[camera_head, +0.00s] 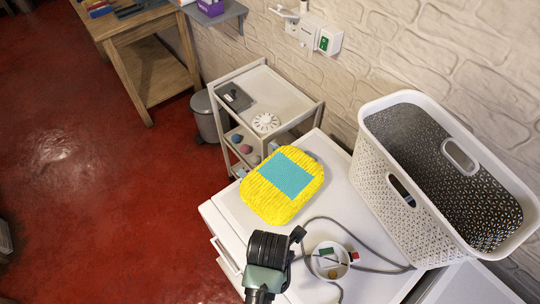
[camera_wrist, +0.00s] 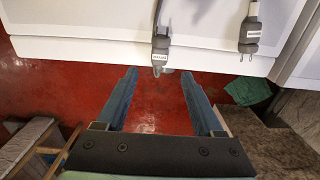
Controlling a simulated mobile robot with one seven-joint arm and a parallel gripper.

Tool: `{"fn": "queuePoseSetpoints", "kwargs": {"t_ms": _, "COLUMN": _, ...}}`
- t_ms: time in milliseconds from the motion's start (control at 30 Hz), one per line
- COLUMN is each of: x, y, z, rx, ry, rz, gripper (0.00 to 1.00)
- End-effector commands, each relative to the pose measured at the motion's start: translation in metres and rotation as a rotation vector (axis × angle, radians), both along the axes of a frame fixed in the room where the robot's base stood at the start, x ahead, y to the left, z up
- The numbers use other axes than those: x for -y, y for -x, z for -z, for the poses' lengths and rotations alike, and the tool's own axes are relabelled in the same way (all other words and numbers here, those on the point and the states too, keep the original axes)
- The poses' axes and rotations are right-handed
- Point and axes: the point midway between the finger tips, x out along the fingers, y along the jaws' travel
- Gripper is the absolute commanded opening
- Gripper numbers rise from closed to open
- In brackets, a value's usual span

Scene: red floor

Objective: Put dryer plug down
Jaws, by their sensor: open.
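In the wrist view, a grey plug (camera_wrist: 160,48) with a small pale label lies at the edge of the white furniture top, its cord running up the picture. A second labelled grey plug (camera_wrist: 250,32) is to its right. Both labels are too small to read, so I cannot tell which belongs to the dryer. My gripper (camera_wrist: 158,74) is open and empty, its two fingers apart on either side of the first plug's line. In the head view, a black ribbed and green object (camera_head: 267,250) is at the bottom; I cannot tell whether it is mine.
On the white cabinet top (camera_head: 345,205) are a yellow and blue sponge-like pad (camera_head: 270,198), a small white bowl (camera_head: 330,260) with small items, and a grey cord (camera_head: 375,250). A tall white perforated basket (camera_head: 385,200) stands right. Red floor (camera_head: 110,190) is open at left.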

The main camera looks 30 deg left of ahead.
Motion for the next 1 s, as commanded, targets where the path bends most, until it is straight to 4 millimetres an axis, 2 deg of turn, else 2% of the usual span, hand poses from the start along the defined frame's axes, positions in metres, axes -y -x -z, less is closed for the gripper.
{"fn": "queuePoseSetpoints", "kwargs": {"t_ms": 100, "x": 0.0, "y": -0.001, "z": -0.015, "rx": 0.003, "ry": -0.001, "rz": 0.0, "gripper": 0.69}}
{"fn": "queuePoseSetpoints", "kwargs": {"t_ms": 200, "x": 0.0, "y": 0.0, "z": -0.021, "rx": 0.001, "ry": -0.001, "rz": 0.0, "gripper": 0.69}}
{"fn": "queuePoseSetpoints", "kwargs": {"t_ms": 500, "x": -0.001, "y": -0.002, "z": -0.025, "rx": 0.006, "ry": -0.002, "rz": 0.007, "gripper": 0.69}}
{"fn": "queuePoseSetpoints", "kwargs": {"t_ms": 567, "x": -0.002, "y": -0.01, "z": -0.03, "rx": 0.033, "ry": -0.013, "rz": 0.037, "gripper": 0.69}}
{"fn": "queuePoseSetpoints", "kwargs": {"t_ms": 667, "x": -0.007, "y": -0.046, "z": -0.053, "rx": 0.147, "ry": -0.062, "rz": 0.173, "gripper": 0.69}}
{"fn": "queuePoseSetpoints", "kwargs": {"t_ms": 767, "x": -0.011, "y": -0.103, "z": -0.102, "rx": 0.338, "ry": -0.18, "rz": 0.416, "gripper": 0.69}}
{"fn": "queuePoseSetpoints", "kwargs": {"t_ms": 800, "x": -0.012, "y": -0.129, "z": -0.129, "rx": 0.422, "ry": -0.25, "rz": 0.529, "gripper": 0.69}}
{"fn": "queuePoseSetpoints", "kwargs": {"t_ms": 867, "x": -0.01, "y": -0.164, "z": -0.175, "rx": 0.546, "ry": -0.377, "rz": 0.699, "gripper": 0.69}}
{"fn": "queuePoseSetpoints", "kwargs": {"t_ms": 900, "x": -0.007, "y": -0.184, "z": -0.207, "rx": 0.619, "ry": -0.473, "rz": 0.808, "gripper": 0.69}}
{"fn": "queuePoseSetpoints", "kwargs": {"t_ms": 967, "x": -0.002, "y": -0.209, "z": -0.258, "rx": 0.72, "ry": -0.635, "rz": 0.96, "gripper": 0.69}}
{"fn": "queuePoseSetpoints", "kwargs": {"t_ms": 1000, "x": 0.003, "y": -0.222, "z": -0.294, "rx": 0.778, "ry": -0.753, "rz": 1.052, "gripper": 0.69}}
